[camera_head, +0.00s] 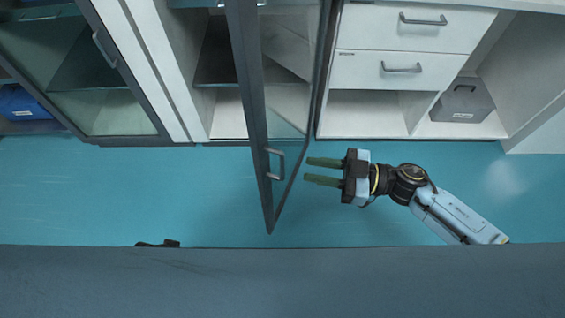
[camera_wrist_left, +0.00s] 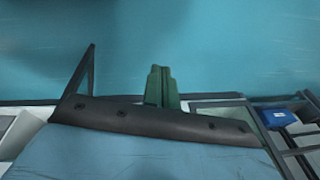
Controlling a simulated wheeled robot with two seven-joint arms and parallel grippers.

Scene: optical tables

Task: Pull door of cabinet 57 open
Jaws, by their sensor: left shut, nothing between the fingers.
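The glass cabinet door (camera_head: 252,112) has a dark frame and stands swung out from its cabinet, so the shelves inside show. Its grey handle (camera_head: 281,164) is near the door's near end, with nothing holding it. My right gripper (camera_head: 306,171) is just right of the door, its two green fingers apart and empty, pointing at the door. My left gripper shows in the left wrist view, its green fingers (camera_wrist_left: 161,72) together with nothing between them. A dark bit at the lower left of the head view may be part of my left arm. No cabinet number is readable.
At right are white drawers (camera_head: 402,66) and a grey bin (camera_head: 462,101) in an open bay. The blue-green floor (camera_head: 215,195) in front is clear.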

